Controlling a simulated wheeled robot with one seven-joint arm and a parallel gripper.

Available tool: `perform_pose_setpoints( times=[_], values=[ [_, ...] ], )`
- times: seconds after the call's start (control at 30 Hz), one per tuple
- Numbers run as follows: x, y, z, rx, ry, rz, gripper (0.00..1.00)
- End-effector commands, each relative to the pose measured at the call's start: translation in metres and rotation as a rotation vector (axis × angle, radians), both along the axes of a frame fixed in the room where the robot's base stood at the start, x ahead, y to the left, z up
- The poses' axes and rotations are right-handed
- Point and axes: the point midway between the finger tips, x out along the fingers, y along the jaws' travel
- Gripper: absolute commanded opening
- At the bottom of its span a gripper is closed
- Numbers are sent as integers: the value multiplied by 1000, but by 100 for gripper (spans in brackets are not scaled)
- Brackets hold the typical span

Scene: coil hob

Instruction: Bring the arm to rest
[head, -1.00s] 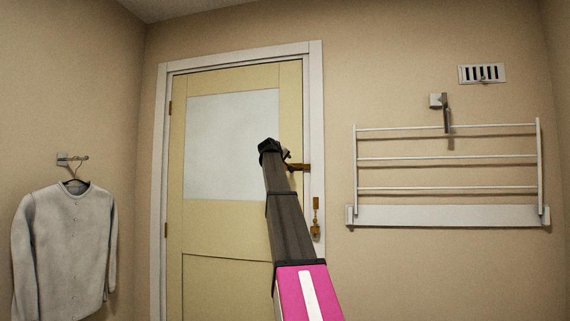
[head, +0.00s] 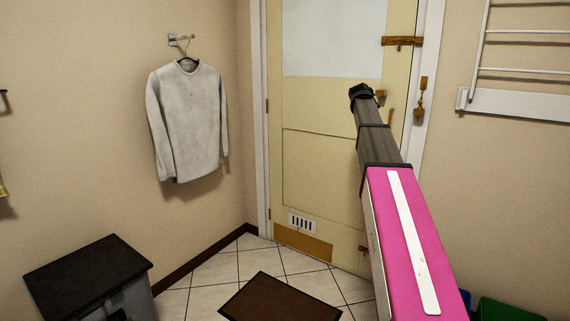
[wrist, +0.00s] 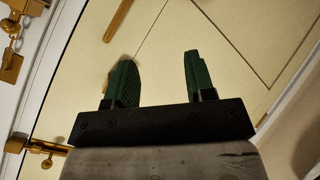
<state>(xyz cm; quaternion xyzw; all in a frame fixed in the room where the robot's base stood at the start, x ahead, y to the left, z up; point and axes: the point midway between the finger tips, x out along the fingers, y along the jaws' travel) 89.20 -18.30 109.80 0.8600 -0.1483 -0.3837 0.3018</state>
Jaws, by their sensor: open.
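My arm reaches up from the lower right of the head view, with a pink link and a dark grey forearm. My gripper (head: 368,92) is at its far end, in front of the cream door (head: 325,165); the head view does not show its fingers clearly. In the wrist view the two green fingers of my gripper (wrist: 158,62) stand apart with nothing between them. The door (wrist: 160,60) fills the view behind them, and I see no contact.
The door has a brown bar (head: 402,41) and a brass fitting (head: 421,97) by its right edge. A grey shirt (head: 188,122) hangs left. A dark-topped bin (head: 88,275) and brown mat (head: 280,298) are below. A white rack (head: 520,103) is on the right wall.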

Motion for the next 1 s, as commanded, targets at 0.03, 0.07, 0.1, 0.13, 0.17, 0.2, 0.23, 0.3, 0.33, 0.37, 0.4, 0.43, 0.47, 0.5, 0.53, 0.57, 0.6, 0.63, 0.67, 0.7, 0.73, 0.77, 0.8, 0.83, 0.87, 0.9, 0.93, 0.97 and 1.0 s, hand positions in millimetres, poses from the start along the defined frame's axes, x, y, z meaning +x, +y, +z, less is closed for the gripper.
perform_pose_setpoints(
  times=[0.03, 0.07, 0.1, 0.13, 0.17, 0.2, 0.23, 0.3, 0.33, 0.37, 0.4, 0.43, 0.47, 0.5, 0.53, 0.57, 0.6, 0.63, 0.67, 0.7, 0.73, 0.77, 0.8, 0.83, 0.87, 0.9, 0.93, 0.97, 1.0],
  values=[
    [-14, 9, -35, 29, 27, 1, 50],
    [-19, 14, -52, 46, 41, 1, 50],
    [-26, 20, -75, 72, 61, 0, 50],
    [-32, 24, -92, 89, 74, -2, 50],
    [-38, 28, -109, 108, 91, -3, 50],
    [-47, 34, -130, 131, 110, -5, 50],
    [-54, 39, -147, 149, 125, -8, 50],
    [-70, 50, -184, 189, 160, -12, 50],
    [-78, 55, -199, 207, 176, -14, 50],
    [-86, 60, -214, 224, 192, -19, 50],
    [-97, 66, -233, 247, 213, -23, 50],
    [-106, 71, -248, 263, 228, -26, 50],
    [-115, 75, -262, 279, 244, -30, 50],
    [-127, 81, -280, 302, 265, -36, 50],
    [-137, 85, -294, 318, 282, -40, 50],
    [-147, 90, -307, 334, 299, -45, 50],
    [-160, 96, -324, 355, 321, -51, 50],
    [-170, 100, -337, 370, 336, -57, 50],
    [-180, 105, -349, 387, 353, -62, 50],
    [-195, 111, -364, 406, 375, -70, 50],
    [-206, 115, -376, 423, 392, -76, 50],
    [-217, 120, -387, 438, 409, -83, 50],
    [-232, 125, -402, 458, 432, -92, 50],
    [-243, 129, -412, 472, 448, -98, 50],
    [-255, 133, -422, 486, 465, -105, 50],
    [-271, 139, -435, 506, 489, -115, 50],
    [-283, 143, -444, 520, 506, -124, 50],
    [-295, 147, -453, 533, 523, -131, 50],
    [-311, 152, -465, 552, 547, -142, 50]
  ],
)
